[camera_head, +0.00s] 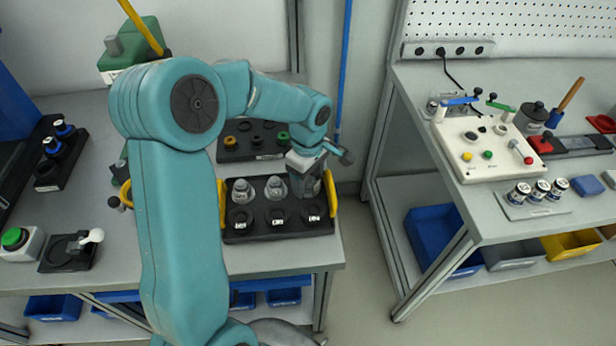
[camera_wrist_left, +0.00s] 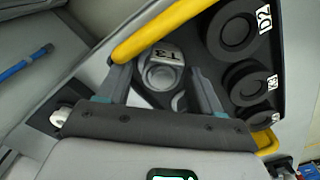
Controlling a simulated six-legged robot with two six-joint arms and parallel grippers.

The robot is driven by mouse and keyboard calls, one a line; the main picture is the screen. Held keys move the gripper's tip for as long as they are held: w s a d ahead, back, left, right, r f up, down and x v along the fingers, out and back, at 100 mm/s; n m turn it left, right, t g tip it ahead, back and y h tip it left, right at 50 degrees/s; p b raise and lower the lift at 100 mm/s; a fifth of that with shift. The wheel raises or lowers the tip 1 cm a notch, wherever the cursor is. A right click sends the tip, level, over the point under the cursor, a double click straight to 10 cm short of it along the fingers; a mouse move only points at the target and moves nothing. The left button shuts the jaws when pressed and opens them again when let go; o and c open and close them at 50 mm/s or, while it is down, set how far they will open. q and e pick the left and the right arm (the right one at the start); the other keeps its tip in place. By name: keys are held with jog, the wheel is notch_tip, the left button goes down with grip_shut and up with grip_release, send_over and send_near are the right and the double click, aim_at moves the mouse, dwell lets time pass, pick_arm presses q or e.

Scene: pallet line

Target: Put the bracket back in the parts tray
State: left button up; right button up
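The parts tray is the black tray with yellow handles (camera_head: 234,229) on the left bench; its yellow rim also shows in the wrist view (camera_wrist_left: 165,27). Two grey parts (camera_head: 241,191) (camera_head: 274,188) stand in its back row. My left gripper (camera_head: 306,188) is low over the tray's back right place. In the wrist view, my left gripper's fingers (camera_wrist_left: 160,85) stand apart on both sides of a grey ringed part (camera_wrist_left: 160,75) beside a "T3" label. I cannot tell whether this is the bracket, or whether the fingers touch it. My right gripper is not in view.
Dark round places with labels D2 (camera_wrist_left: 236,30) and others lie beside the fingers. A second black holder (camera_head: 250,150) stands behind the tray. A green-button box (camera_head: 18,241) is at the far left. A floor gap separates the right bench (camera_head: 425,100), which bears a control panel (camera_head: 487,150).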

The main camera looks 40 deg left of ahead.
pick_arm(q)
jog(key=shift+r, duration=0.1)
jog(key=shift+r, duration=0.5)
notch_tip(320, 180, up, 11)
jog(key=shift+r+p, duration=0.15)
jog(key=shift+p, duration=0.3)
